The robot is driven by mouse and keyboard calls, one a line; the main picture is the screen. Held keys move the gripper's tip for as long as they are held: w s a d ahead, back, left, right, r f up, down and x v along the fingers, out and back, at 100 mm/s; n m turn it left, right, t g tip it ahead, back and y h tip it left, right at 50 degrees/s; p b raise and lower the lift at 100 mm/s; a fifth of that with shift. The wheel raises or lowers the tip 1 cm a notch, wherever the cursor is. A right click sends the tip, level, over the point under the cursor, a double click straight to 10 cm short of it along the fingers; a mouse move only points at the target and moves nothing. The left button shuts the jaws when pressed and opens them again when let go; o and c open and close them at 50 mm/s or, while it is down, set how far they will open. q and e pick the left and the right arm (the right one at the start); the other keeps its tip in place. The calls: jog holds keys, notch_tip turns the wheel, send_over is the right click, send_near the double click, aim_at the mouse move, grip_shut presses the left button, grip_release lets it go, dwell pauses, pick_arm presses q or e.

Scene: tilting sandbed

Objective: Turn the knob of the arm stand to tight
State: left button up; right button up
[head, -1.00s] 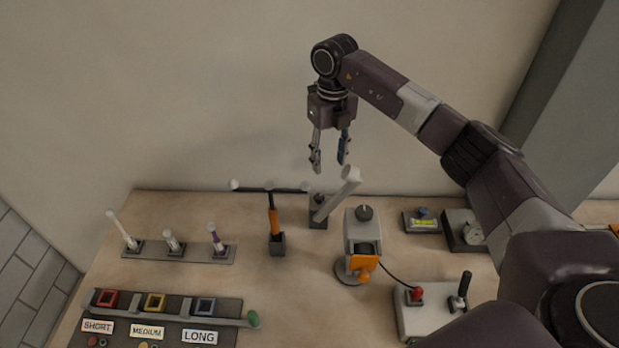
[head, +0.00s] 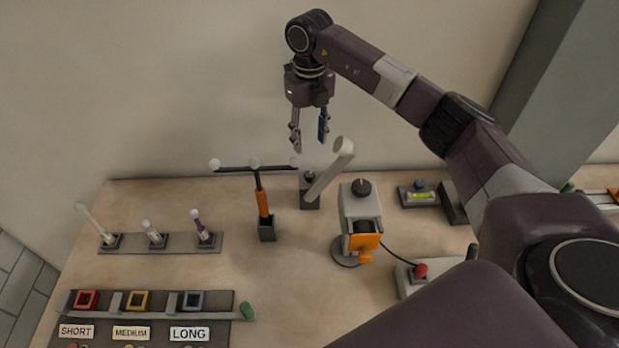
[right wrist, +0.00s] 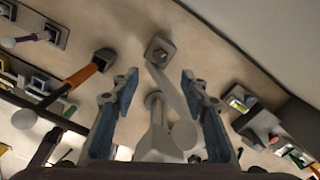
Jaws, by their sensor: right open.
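The arm stand is a small dark block (head: 310,198) at the back of the table, with a pale arm (head: 326,174) leaning up to the right to a round white end. A small dark knob (head: 309,176) shows on top of the block; its setting cannot be read. My right gripper (head: 310,144) is open and empty, pointing down above and behind the stand, apart from it. In the right wrist view, the stand's block (right wrist: 159,50) lies ahead between the open fingers (right wrist: 160,78), with the pale arm reaching back toward the camera. My left gripper is not in view.
An orange-handled T-bar (head: 263,203) stands left of the stand. A grey device with an orange front (head: 361,208) stands to its right. A rail with three sticks (head: 170,244) and a labelled tray (head: 222,313) are at left. The wall is close behind.

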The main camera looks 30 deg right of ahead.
aim_at(310, 174)
notch_tip(310, 174, down, 4)
jog(key=shift+w+r+b, duration=0.15)
jog(key=shift+r+b, duration=0.05)
jog(key=shift+b, duration=0.95)
jog(key=shift+f+b, duration=0.3)
jog(key=shift+b, duration=0.05)
jog(key=shift+f, duration=0.35)
notch_tip(310, 174, down, 6)
jog(key=shift+f+p, duration=0.1)
jog(key=shift+p, duration=1.1)
jog(key=shift+f, duration=0.45)
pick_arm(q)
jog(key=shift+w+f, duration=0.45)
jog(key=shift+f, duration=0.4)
pick_arm(e)
jog(key=shift+c, duration=0.5)
grip_shut()
